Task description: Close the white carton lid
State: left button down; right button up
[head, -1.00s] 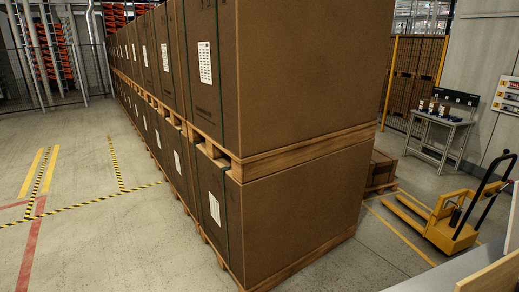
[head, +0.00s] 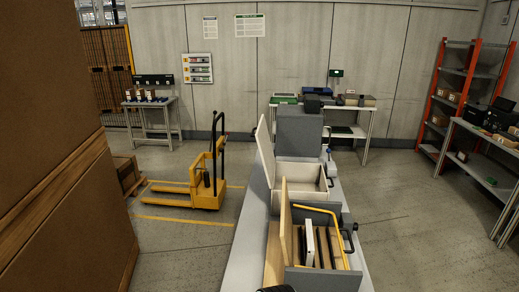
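The white carton (head: 307,178) stands open on the long grey bench, in front of a grey box-shaped block. Its white lid (head: 265,150) stands up along the carton's left side, tilted slightly outward. The carton's inside is partly visible, and I make out no contents. Neither of my grippers can be made out in the head view. A small dark shape at the bottom edge is too cut off to identify.
Nearer on the bench (head: 241,250), a grey bin (head: 325,281) holds upright boards and a yellow curved bar. A wooden panel (head: 284,222) stands at its left. A yellow pallet truck (head: 206,188) is left; stacked brown cartons (head: 60,200) are far left. Floor right of the bench is clear.

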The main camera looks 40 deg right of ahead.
aim_at(262, 136)
jog(key=i+j+z, duration=0.1)
jog(key=z, duration=0.35)
jog(key=i+j+z, duration=0.2)
jog(key=z, duration=0.3)
jog(key=i+j+z, duration=0.2)
jog(key=z, duration=0.25)
jog(key=j, duration=0.1)
